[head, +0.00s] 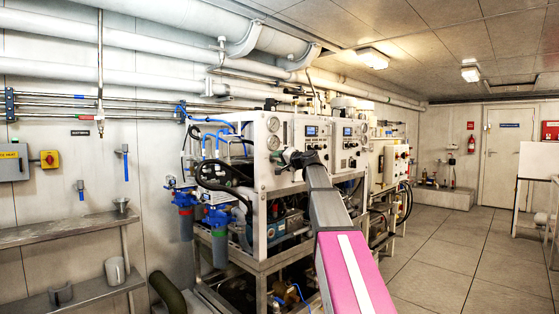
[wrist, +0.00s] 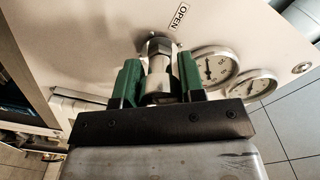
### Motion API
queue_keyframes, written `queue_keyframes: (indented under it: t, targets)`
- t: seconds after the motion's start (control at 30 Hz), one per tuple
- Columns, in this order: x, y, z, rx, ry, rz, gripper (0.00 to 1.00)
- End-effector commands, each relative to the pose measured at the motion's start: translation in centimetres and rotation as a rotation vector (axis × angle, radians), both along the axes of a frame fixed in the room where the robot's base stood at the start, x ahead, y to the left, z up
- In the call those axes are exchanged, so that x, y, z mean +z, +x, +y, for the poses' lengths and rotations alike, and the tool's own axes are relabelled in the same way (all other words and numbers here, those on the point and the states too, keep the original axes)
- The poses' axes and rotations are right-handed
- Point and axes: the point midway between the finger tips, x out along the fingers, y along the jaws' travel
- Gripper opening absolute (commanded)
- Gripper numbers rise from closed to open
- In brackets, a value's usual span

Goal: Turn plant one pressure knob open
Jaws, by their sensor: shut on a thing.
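The pressure knob (wrist: 159,70) is a metal, cylinder-like fitting on the white front panel, seen in the wrist view. An "OPEN" label (wrist: 181,16) is on the panel just above it. My gripper (wrist: 158,84) has green fingers on both sides of the knob and is shut on it. In the head view my gripper (head: 291,158) is at the front panel of the near watermaker unit (head: 258,178), and my arm hides part of that panel. The knob itself is hidden there.
Two round gauges (wrist: 214,67) sit right of the knob in the wrist view. Shelves (head: 70,228) and blue-topped filters (head: 185,200) stand left of the unit. The tiled floor (head: 440,255) at right is clear.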

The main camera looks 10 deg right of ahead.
Motion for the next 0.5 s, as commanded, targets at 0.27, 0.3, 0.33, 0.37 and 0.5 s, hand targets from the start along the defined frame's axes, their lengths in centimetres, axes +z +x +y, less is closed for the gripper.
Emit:
queue_keyframes:
  t: [0.27, 0.3, 0.33, 0.37, 0.5]
  targets:
    - [-0.16, -0.13, 0.02, 0.002, -0.004, 0.002, 0.40]
    - [-0.16, -0.13, 0.02, 0.002, -0.004, 0.002, 0.53]
    - [-0.15, -0.13, 0.02, 0.001, -0.004, 0.002, 0.62]
    - [-0.13, -0.12, 0.03, 0.001, -0.004, 0.002, 0.62]
    - [-0.09, -0.08, 0.01, 0.001, -0.002, 0.001, 0.62]
